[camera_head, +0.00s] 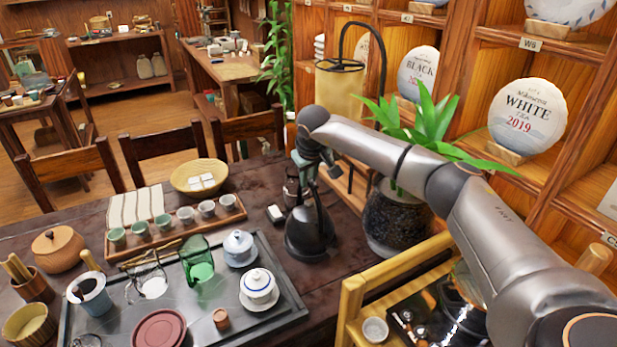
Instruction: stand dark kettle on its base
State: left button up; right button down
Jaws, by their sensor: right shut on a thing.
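The dark kettle (308,230) stands upright on the dark table, between the tea tray and a potted plant. My right gripper (308,168) reaches in from the right above it and is shut at the top of the kettle, on its handle. The handle is partly hidden by the gripper. I cannot make out a separate kettle base under it, or whether the kettle's bottom is touching one. My left gripper is not in view.
The slate tea tray (290,318) with cups, glass pitchers and lidded bowls lies left of the kettle. The potted plant (390,220) stands close on its right. A wooden tray (352,300) is at front right. A woven basket (185,180) lies behind left.

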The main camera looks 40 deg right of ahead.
jog(key=shift+w, duration=0.1)
jog(key=c, duration=1.1)
grip_release()
jog(key=shift+s+f, duration=0.2)
jog(key=shift+s+a+r+p, duration=0.1)
jog(key=shift+a+r+p, duration=0.05)
jog(key=shift+r+p, duration=0.4)
jog(key=p+v, duration=0.4)
jog(key=v, duration=0.6)
